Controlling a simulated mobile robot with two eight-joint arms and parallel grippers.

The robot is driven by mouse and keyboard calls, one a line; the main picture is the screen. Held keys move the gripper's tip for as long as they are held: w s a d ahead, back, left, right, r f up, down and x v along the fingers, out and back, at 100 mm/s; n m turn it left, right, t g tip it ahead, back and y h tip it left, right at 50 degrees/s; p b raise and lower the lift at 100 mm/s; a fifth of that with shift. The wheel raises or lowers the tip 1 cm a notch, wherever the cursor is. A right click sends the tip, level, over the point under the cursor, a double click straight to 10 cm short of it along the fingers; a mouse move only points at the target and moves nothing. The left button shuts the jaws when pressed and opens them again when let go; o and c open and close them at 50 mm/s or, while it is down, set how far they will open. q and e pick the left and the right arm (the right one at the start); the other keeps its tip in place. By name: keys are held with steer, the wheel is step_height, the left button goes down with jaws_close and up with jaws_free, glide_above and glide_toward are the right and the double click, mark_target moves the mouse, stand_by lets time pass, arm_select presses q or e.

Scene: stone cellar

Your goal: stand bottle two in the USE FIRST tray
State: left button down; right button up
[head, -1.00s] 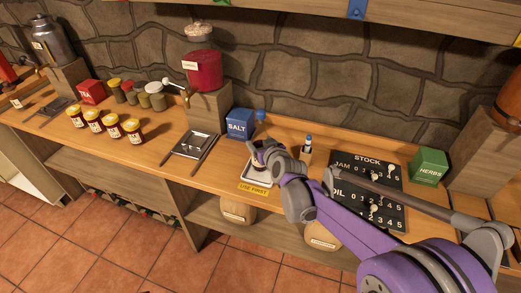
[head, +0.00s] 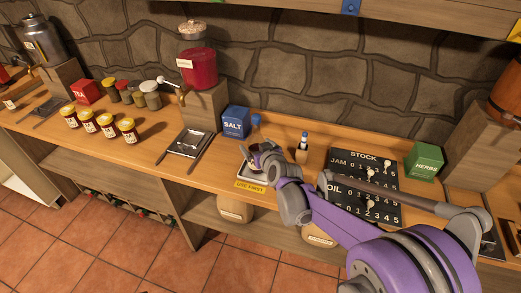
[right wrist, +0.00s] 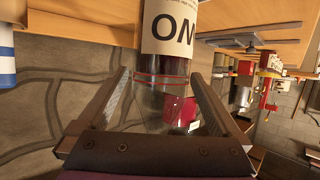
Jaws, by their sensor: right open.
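My right gripper (head: 259,160) is over the USE FIRST tray (head: 243,172), partly hiding it. In the right wrist view the gripper (right wrist: 160,80) is open, its fingers on either side of a clear bottle (right wrist: 164,68) with dark red contents. A small blue-capped bottle (head: 302,150) stands on the counter to the right. I cannot tell which is bottle two. My left gripper is not in view.
The STOCK board (head: 355,190) lies right of the tray. The blue SALT box (head: 235,122) and another blue-topped item (head: 256,122) are behind it. A dark tray (head: 189,142) lies to the left, and the green HERBS box (head: 424,161) is at right.

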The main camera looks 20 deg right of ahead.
steer(key=a+p+v, duration=0.1)
steer(key=v, duration=1.1)
steer(key=shift+d, duration=0.45)
steer(key=s+f+g, duration=0.4)
steer(key=s+f, duration=0.1)
steer(key=s, duration=0.8)
steer(key=s+f+m+g+h, duration=0.1)
steer(key=s+f+g, duration=0.3)
steer(key=s, duration=0.9)
steer(key=shift+a+f, duration=0.2)
steer(key=shift+f, duration=0.25)
steer(key=r+p, duration=0.3)
steer(key=r, duration=0.1)
steer(key=shift+w, duration=0.35)
